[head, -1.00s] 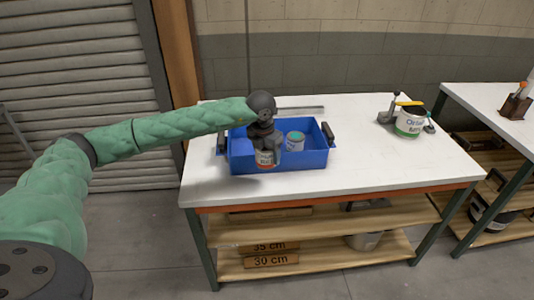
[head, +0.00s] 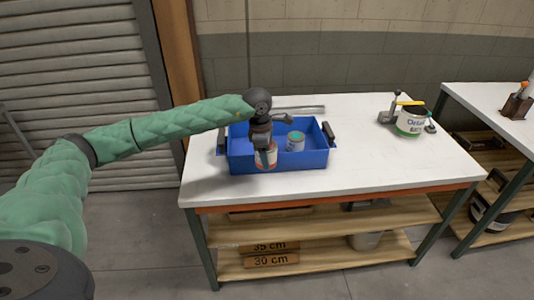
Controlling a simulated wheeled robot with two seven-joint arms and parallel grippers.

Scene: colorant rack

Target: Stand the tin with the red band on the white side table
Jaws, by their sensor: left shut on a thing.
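My left gripper (head: 261,138) reaches in from the left over the blue crate (head: 305,162) and points down. It is shut on a small pale tin with a reddish band (head: 266,159). The tin hangs upright and covers part of the crate's front wall; its exact height above the crate floor is hard to tell. A second tin with a teal top (head: 296,141) stands in the crate, to the right of the held one. A white-topped table (head: 485,102) stands at the right edge. My right gripper is not in view.
The crate stands on a white workbench (head: 400,170) with dark handles at its ends. The bench's front right is clear. A gap separates bench and right table.

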